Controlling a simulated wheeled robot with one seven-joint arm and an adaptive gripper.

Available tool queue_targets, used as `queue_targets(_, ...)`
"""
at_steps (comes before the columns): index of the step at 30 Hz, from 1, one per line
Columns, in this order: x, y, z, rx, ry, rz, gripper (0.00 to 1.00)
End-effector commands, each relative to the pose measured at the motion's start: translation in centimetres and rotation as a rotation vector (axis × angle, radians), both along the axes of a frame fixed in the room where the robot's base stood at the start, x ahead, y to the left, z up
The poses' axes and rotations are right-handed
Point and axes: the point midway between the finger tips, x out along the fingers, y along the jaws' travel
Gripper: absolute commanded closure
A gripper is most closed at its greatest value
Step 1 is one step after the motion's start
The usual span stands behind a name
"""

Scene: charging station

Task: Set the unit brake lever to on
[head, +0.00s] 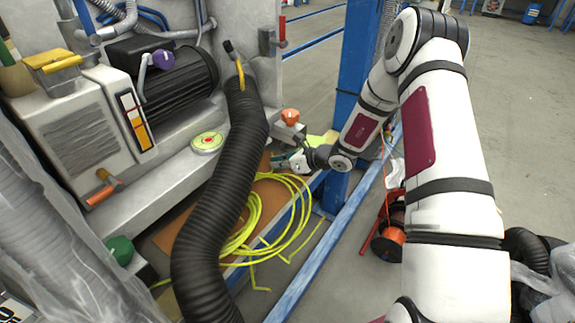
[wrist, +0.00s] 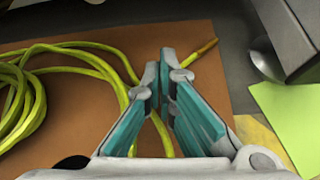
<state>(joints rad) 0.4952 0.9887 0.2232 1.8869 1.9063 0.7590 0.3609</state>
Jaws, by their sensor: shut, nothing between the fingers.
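No label that I can read marks the unit brake lever, so I cannot tell which handle it is. Handles in the head view are an orange-handled lever (head: 104,186) at lower left, a purple-knobbed lever (head: 160,60) by the black motor, a red-handled lever (head: 282,30) on the back panel and an orange knob (head: 290,116) near my wrist. My gripper (head: 297,162) is low, beside the bench edge. In the wrist view my gripper (wrist: 161,72) has its teal-padded fingers meeting at the tips, with nothing held, above a brown board.
A thick black hose (head: 225,190) crosses the bench between my gripper and the left-hand controls. Coiled yellow cable (head: 262,225) lies on the brown board (wrist: 120,52). A blue post (head: 357,90) stands behind my arm. A green sheet (wrist: 285,120) lies at right in the wrist view.

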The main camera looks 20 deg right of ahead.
Motion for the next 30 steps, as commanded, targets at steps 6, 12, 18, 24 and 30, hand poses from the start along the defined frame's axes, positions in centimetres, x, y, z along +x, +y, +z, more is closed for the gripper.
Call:
queue_targets(6,1.9,1.2,0.7,-0.002,-0.004,0.0,1.0)
queue_targets(12,2.2,1.3,2.5,0.0,-0.001,0.0,1.0)
queue_targets(18,2.3,1.3,2.9,0.0,0.0,0.001,1.0)
queue_targets(24,2.3,1.3,2.9,0.0,0.0,0.001,1.0)
queue_targets(30,2.6,1.2,4.3,-0.001,-0.001,0.001,1.0)
